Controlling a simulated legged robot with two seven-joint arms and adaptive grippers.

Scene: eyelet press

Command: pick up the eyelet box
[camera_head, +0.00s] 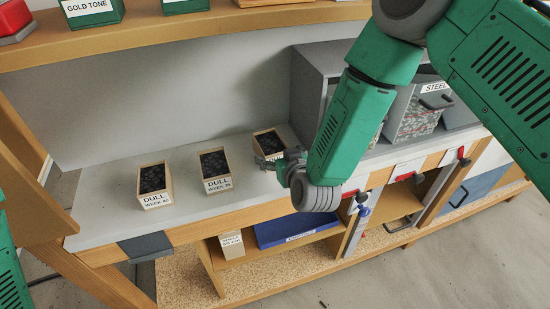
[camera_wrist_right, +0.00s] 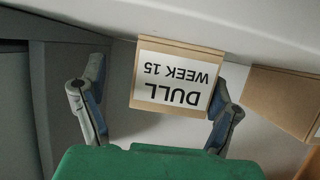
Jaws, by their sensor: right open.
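Three small wooden boxes filled with dark pieces stand on the grey bench: a left one (camera_head: 153,186), a middle one (camera_head: 216,170) and a right one (camera_head: 267,142). The first two show "DULL" labels in the head view. My right gripper (camera_head: 275,160) is open at the right box and hides its front. In the right wrist view this box (camera_wrist_right: 174,78), labelled "DULL WEEK 15", appears upside down between the spread fingers of my right gripper (camera_wrist_right: 158,105). Whether they touch it I cannot tell. My left gripper is out of view.
A grey cabinet (camera_head: 308,95) with bins stands right of the boxes. A wooden shelf (camera_head: 200,32) with green boxes runs above the bench. A blue tray (camera_head: 298,229) sits below. The bench top (camera_head: 105,212) is clear at the left.

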